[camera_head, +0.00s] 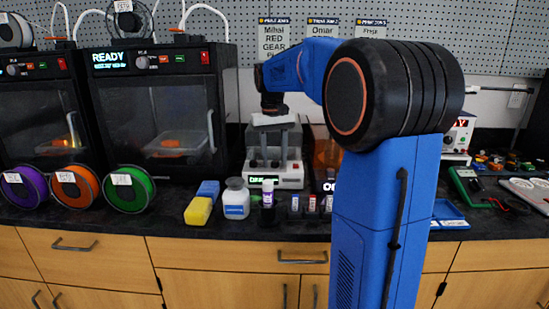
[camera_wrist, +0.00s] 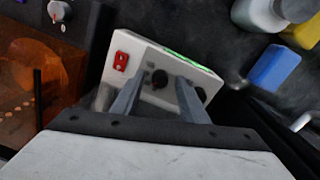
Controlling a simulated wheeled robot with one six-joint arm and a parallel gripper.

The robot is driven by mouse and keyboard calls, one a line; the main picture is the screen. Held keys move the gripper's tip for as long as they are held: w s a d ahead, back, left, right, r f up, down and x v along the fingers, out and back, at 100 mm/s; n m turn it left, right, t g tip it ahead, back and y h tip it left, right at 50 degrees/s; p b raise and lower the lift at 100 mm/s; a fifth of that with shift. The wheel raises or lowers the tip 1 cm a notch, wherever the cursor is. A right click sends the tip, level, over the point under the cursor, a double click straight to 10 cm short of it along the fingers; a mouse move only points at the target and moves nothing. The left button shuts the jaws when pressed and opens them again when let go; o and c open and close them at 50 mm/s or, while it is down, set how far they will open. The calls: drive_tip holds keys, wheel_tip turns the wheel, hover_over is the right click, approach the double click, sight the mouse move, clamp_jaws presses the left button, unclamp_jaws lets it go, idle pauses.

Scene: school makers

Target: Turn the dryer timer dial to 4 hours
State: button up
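A white unit (camera_head: 291,181) with a green lit display stands on the counter under my gripper (camera_head: 272,160). No dryer label is readable, but it is the unit with dials here. In the wrist view its front panel (camera_wrist: 140,60) shows a red switch, a dark round dial (camera_wrist: 159,79) and another dark knob (camera_wrist: 200,94) partly behind a finger. My gripper (camera_wrist: 158,88) is open, its two grey fingers on either side of the first dial in this view. I cannot tell whether they touch it. The dial markings and display text are not readable.
Left of the unit stand a white bottle (camera_head: 236,200), a yellow-and-blue sponge pair (camera_head: 198,211) and a dark small bottle (camera_head: 268,198). A printer (camera_head: 160,120) marked READY is further left. An orange-windowed box (camera_head: 322,150) is close on the right, partly behind my arm.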

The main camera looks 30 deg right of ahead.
sight(272, 162)
drive_tip(key=shift+r, duration=0.1)
wheel_tip(272, 162, up, 17)
drive_tip(key=shift+a, duration=0.35)
idle(0.5)
drive_tip(key=shift+w, duration=0.1)
idle(0.3)
